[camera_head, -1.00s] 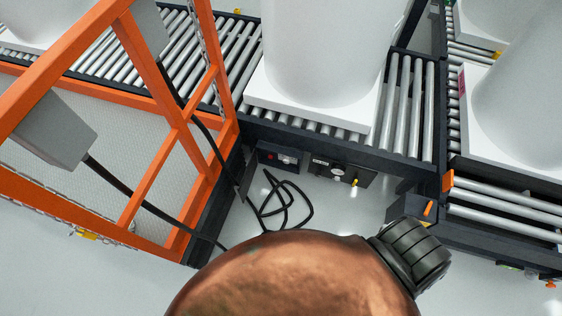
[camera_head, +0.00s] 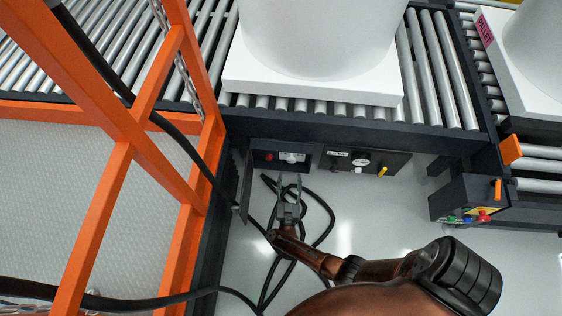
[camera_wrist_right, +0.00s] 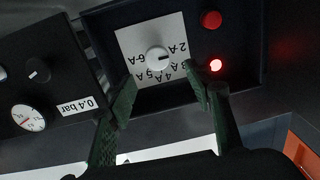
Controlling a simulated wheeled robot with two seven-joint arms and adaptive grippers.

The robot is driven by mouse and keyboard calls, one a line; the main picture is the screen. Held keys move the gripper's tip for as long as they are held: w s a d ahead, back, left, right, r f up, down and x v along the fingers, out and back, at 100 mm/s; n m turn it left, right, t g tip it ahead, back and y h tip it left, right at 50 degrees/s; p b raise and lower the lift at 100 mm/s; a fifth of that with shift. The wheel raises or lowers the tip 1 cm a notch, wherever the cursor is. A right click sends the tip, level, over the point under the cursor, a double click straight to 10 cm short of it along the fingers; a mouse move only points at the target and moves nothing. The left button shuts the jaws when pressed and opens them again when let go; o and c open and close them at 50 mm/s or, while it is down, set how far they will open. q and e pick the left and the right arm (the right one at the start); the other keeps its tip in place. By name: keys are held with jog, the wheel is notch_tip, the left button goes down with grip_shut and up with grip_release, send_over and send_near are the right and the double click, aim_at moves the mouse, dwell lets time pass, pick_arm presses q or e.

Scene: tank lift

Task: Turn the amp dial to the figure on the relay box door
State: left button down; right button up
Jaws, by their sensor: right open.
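The relay box (camera_head: 265,146) sits under the conveyor edge in the head view, its dark door (camera_head: 245,192) swung open on the left. No figure on the door can be read. The amp dial (camera_wrist_right: 157,58) is a white knob on a white plate (camera_wrist_right: 128,42) with figures from 2 A to 6 A, upside down in the right wrist view. The knob's dark mark points right, toward the 2 A side. My right gripper (camera_head: 289,182) is open and empty in front of the box; its fingers (camera_wrist_right: 164,92) frame the lower plate. My left gripper is not in view.
A red button (camera_wrist_right: 211,20) and a lit red lamp (camera_wrist_right: 216,65) sit beside the dial. A gauge panel (camera_head: 390,160) marked 0.4 bar adjoins the box. Black cables (camera_head: 325,215) loop below. An orange frame (camera_head: 180,130) stands left; a conveyor overhangs.

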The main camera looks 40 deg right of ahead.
aim_at(291, 162)
jog(key=shift+m+g+h, duration=0.3)
jog(key=x, duration=0.2)
jog(key=b+x, duration=0.1)
jog(key=x, duration=0.1)
jog(key=b+x, duration=0.1)
jog(key=x, duration=0.1)
jog(key=shift+w+d+f, duration=0.2)
jog(key=shift+w+f, duration=0.05)
jog(key=shift+f, duration=0.05)
jog(key=shift+w+d+r+b, duration=0.1)
jog(key=shift+w+d+b, duration=0.3)
jog(key=shift+d, duration=0.1)
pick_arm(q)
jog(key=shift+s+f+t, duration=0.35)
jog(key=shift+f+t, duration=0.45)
pick_arm(e)
jog(key=shift+w, duration=0.1)
jog(key=shift+c, duration=0.3)
jog(key=c, duration=1.1)
